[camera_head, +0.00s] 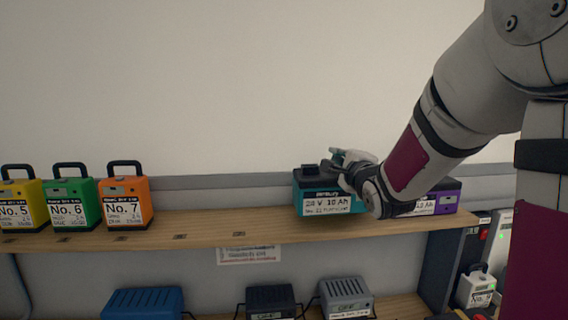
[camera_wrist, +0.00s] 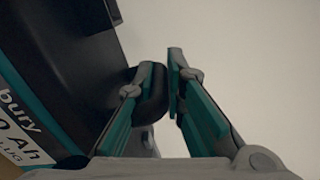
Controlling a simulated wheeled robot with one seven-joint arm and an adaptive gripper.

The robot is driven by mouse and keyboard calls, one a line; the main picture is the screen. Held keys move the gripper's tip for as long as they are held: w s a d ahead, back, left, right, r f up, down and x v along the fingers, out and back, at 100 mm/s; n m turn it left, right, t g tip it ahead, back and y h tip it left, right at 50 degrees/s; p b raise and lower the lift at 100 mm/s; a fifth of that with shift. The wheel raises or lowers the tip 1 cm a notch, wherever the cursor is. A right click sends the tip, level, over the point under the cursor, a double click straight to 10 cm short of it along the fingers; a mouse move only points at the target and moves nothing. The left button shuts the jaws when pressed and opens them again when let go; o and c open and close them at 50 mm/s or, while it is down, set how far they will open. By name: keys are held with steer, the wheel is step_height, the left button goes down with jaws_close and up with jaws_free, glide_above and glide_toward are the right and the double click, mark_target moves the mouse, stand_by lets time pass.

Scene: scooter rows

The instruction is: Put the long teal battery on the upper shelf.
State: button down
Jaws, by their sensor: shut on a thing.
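The long teal battery (camera_head: 313,190) has a black top and a white label that seems to read 10 Ah. It is over the upper shelf (camera_head: 200,224), right of its middle, and looks about level. I cannot tell whether its base touches the board. My gripper (camera_head: 342,162) comes in from the right at the battery's top. In the wrist view the battery (camera_wrist: 70,60) fills the left side, and my gripper (camera_wrist: 163,80) is shut on its black handle, with little of the handle showing between the fingers.
A purple battery (camera_head: 448,197) stands just right, partly behind my wrist. Yellow (camera_head: 22,203), green (camera_head: 72,203) and orange (camera_head: 125,203) packs stand at the left. The board between orange and teal is clear. Blue (camera_head: 145,302) and grey (camera_head: 345,297) units sit below.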

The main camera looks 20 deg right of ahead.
steer(key=shift+x, duration=1.4)
steer(key=shift+f, duration=1.7)
steer(key=c, duration=1.9)
jaws_free()
steer(key=shift+f, duration=0.25)
steer(key=shift+o, duration=1.2)
steer(key=shift+r, duration=0.15)
